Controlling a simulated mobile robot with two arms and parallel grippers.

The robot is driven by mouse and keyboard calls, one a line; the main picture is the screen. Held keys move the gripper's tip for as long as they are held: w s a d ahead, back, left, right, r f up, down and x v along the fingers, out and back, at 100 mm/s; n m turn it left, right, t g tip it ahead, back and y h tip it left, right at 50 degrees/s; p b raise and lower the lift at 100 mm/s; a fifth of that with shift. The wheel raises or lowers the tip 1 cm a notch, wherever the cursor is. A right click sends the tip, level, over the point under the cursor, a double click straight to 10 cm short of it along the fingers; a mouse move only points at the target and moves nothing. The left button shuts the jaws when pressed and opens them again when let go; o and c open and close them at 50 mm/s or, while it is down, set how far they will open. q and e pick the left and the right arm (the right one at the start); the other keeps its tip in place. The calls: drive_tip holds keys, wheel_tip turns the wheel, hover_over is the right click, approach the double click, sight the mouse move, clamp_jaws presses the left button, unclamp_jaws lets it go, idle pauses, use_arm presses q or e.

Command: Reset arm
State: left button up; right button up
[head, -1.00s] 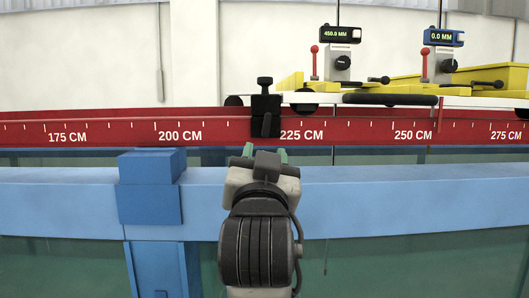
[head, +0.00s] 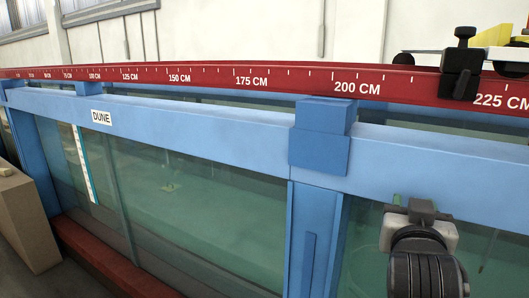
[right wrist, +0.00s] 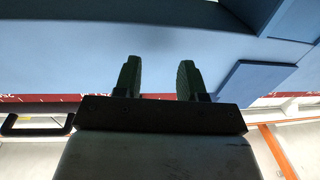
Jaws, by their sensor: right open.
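My right gripper (head: 410,203) is at the lower right of the head view, in front of the glass just below the blue top beam (head: 220,131). Its wrist hides most of it there. In the right wrist view my right gripper (right wrist: 160,78) shows two dark green fingers standing apart with nothing between them. The blue beam (right wrist: 70,55) fills the view behind the fingers. My left gripper is in neither view.
The red scale rail (head: 205,77) runs above the beam, with a black clamp (head: 461,65) on it at the right. A blue post (head: 318,240) stands left of my arm. A "DUNE" label (head: 102,117) is on the beam. A cardboard-coloured box (head: 28,220) stands at far left.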

drive_tip(key=s+a+f+n+g+y, duration=0.1)
drive_tip(key=s+f+n+g+y, duration=0.15)
drive_tip(key=f, duration=0.95)
drive_tip(key=s+a+f+n+g+y, duration=0.1)
drive_tip(key=s+f+n+g+y, duration=0.2)
drive_tip(key=f, duration=0.9)
drive_tip(key=s+a+f+n+g+y, duration=0.1)
drive_tip(key=s+a+f+g+y, duration=0.15)
drive_tip(key=s+f+g, duration=1)
drive_tip(key=s+f+t, duration=0.2)
drive_tip(key=s+f, duration=0.1)
drive_tip(key=f, duration=1.1)
drive_tip(key=s+f+t, duration=0.2)
drive_tip(key=s+f, duration=0.1)
drive_tip(key=f, duration=1)
drive_tip(key=s+d+f+g, duration=0.1)
drive_tip(key=s+d+f, duration=0.1)
drive_tip(key=s+f, duration=1.4)
drive_tip(key=shift+s+d+f, duration=0.35)
drive_tip(key=shift+s+f, duration=0.05)
drive_tip(key=shift+f, duration=0.05)
drive_tip(key=shift+n, duration=0.25)
